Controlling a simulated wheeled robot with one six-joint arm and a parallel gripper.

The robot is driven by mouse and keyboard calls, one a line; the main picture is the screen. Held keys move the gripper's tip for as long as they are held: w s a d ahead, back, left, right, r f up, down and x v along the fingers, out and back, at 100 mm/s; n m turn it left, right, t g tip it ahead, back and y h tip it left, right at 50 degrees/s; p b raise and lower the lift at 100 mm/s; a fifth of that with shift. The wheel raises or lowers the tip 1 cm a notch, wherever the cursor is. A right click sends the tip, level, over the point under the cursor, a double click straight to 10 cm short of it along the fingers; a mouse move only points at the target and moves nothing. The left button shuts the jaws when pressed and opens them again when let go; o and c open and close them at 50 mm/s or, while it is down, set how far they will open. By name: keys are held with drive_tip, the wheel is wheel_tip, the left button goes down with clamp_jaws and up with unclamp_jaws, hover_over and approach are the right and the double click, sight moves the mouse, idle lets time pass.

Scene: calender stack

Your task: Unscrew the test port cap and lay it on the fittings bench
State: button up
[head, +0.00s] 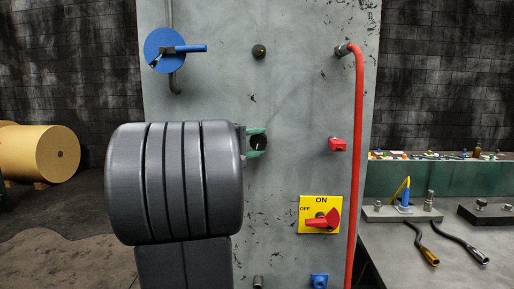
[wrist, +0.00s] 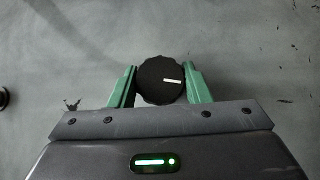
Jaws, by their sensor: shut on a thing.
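The test port cap looks to be the black knurled round cap (wrist: 160,80) with a white mark, on the grey panel (head: 290,100). It also shows in the head view (head: 259,142). My gripper (wrist: 160,84) has green fingers, one on each side of the cap, and is shut on it. In the head view my gripper (head: 257,143) reaches the panel from the left, with my grey arm in front. I cannot tell how far the cap is threaded. The fittings bench is probably the grey table (head: 400,262) at the right.
A red hose (head: 359,150) runs down the panel's right side. A yellow switch plate with red handle (head: 320,214), a red fitting (head: 337,144) and a blue-handled valve (head: 166,50) are on the panel. Blocks with fittings (head: 402,212) and two black cables (head: 428,255) lie on the table.

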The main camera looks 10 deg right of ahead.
drive_tip(key=shift+n+b, duration=0.3)
drive_tip(key=shift+b, duration=0.25)
drive_tip(key=shift+f+h+b, duration=0.1)
drive_tip(key=shift+h+b, duration=0.3)
drive_tip(key=shift+b, duration=0.2)
drive_tip(key=shift+n+t+h+b, duration=0.3)
drive_tip(key=shift+n+t+b, duration=0.35)
drive_tip(key=shift+b, duration=0.4)
drive_tip(key=shift+n, duration=0.25)
drive_tip(key=shift+b, duration=0.8)
drive_tip(key=shift+n+t+h+b, duration=0.45)
drive_tip(key=shift+n+h+b, duration=0.2)
drive_tip(key=shift+b, duration=0.4)
drive_tip(key=shift+n, duration=0.35)
